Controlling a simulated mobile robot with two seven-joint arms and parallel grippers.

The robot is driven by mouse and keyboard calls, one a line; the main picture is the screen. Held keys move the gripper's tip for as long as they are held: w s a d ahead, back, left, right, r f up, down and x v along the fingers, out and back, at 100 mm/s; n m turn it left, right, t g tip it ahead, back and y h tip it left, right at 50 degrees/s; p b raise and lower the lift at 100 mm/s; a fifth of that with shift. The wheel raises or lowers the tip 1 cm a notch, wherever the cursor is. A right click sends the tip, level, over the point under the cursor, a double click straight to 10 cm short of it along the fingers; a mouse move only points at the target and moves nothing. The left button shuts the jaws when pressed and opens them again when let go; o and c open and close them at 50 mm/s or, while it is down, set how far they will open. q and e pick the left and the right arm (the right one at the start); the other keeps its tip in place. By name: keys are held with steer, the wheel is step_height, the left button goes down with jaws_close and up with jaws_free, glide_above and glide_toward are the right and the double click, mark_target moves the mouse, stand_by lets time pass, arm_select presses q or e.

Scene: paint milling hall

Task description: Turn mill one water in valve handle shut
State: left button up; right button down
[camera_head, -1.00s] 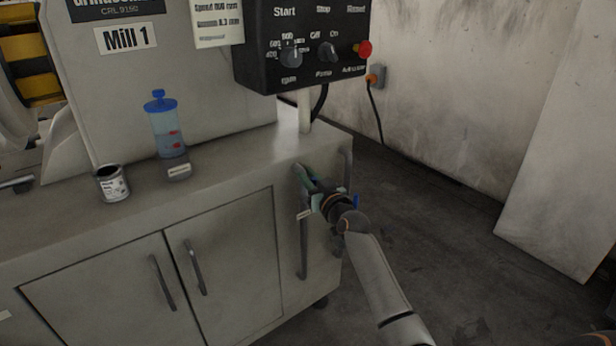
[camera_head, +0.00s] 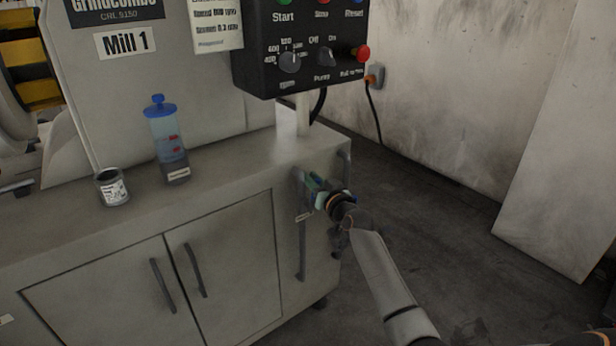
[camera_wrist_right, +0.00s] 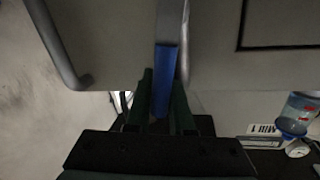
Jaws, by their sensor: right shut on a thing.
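A blue valve handle (camera_wrist_right: 165,80) on a grey metal stem shows in the right wrist view. It lies between the two dark green fingers of my right gripper (camera_wrist_right: 164,108), which are shut on it. In the head view my right gripper (camera_head: 316,190) is at the right end of the Mill 1 cabinet, beside the pipework. The gripper and wrist hide most of the valve there. A small pale tag (camera_head: 303,217) hangs just below the gripper; its writing is too small to read. My left gripper is not in view.
The Mill 1 cabinet (camera_head: 110,262) has two closed doors. An open paint can (camera_head: 112,187) and a clear blue-topped container (camera_head: 168,145) stand on it. The black control box (camera_head: 300,50) hangs above. Open floor (camera_head: 440,220) lies to the right.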

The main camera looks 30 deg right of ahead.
steer(key=shift+d+f+m, duration=0.25)
steer(key=shift+d+m, duration=0.4)
steer(key=shift+m, duration=0.25)
steer(key=shift+d+f+m, duration=0.2)
steer(key=shift+d+m, duration=0.05)
steer(key=shift+m, duration=0.15)
steer(key=shift+w+d+f+m+g+y, duration=0.1)
steer(key=shift+d+f+m+g+y, duration=0.1)
steer(key=shift+d+m+g+y, duration=0.15)
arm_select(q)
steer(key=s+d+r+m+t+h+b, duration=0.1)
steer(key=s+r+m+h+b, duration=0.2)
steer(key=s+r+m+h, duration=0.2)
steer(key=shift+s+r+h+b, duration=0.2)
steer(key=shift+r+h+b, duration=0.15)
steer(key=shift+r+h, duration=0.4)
arm_select(e)
step_height(320, 180, down, 6)
steer(key=d+m+y, duration=0.2)
steer(key=m+y, duration=0.1)
steer(key=m, duration=0.7)
steer(key=shift+d+f+g, duration=0.25)
steer(key=shift+d+g, duration=0.05)
steer(key=shift+g, duration=0.15)
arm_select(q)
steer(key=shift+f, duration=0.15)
arm_select(e)
steer(key=shift+w, duration=0.1)
